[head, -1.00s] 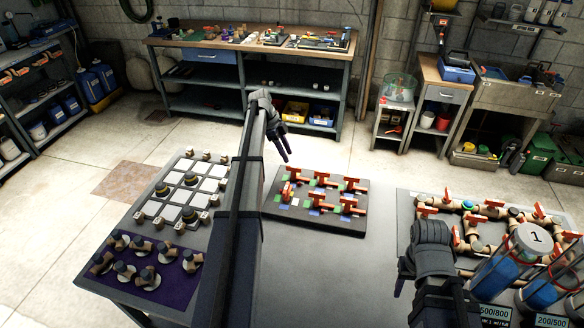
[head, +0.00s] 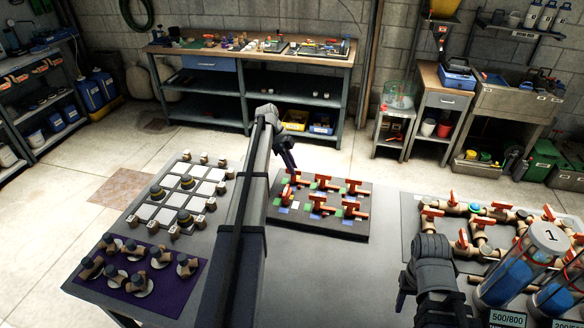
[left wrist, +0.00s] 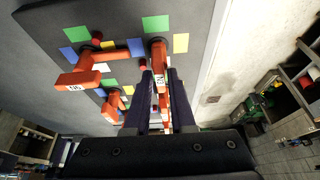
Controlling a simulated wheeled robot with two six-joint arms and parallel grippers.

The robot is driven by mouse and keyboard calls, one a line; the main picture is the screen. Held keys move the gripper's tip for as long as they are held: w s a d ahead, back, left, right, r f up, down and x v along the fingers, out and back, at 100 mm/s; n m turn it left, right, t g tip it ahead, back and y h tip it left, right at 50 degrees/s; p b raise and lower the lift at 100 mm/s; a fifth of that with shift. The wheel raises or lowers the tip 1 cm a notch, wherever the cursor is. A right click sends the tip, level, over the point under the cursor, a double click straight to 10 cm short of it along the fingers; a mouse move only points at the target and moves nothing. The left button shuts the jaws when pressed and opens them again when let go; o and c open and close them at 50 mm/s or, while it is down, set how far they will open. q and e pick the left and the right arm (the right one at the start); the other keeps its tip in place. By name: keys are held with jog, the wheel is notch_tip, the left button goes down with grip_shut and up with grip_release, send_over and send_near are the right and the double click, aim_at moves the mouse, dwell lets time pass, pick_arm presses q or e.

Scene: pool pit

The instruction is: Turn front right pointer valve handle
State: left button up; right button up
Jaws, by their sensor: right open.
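Orange pointer valve handles stand in two rows on a dark board (head: 345,229) in the head view. The handle at the front right (head: 353,210) is in plain sight, with no gripper at it. My left gripper (head: 292,164) hangs by the board's back left corner. In the left wrist view its two dark fingers (left wrist: 160,75) are apart, with an orange-red handle (left wrist: 158,52) beyond and between the tips; contact cannot be told. Another orange handle (left wrist: 84,81) lies to the left there. My right gripper (head: 402,301) is open and empty, low over the table right of the board.
A white grid with knobs (head: 160,213) and a purple mat (head: 170,284) lie left of the board. Pipework with orange handles (head: 460,243) and blue-filled cylinders (head: 510,280) stand right. My left arm hides part of the table. Grey table (head: 330,275) in front is clear.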

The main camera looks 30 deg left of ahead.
pick_arm(q)
grip_shut()
jog(key=shift+s+n, duration=0.1)
jog(key=shift+n, duration=0.2)
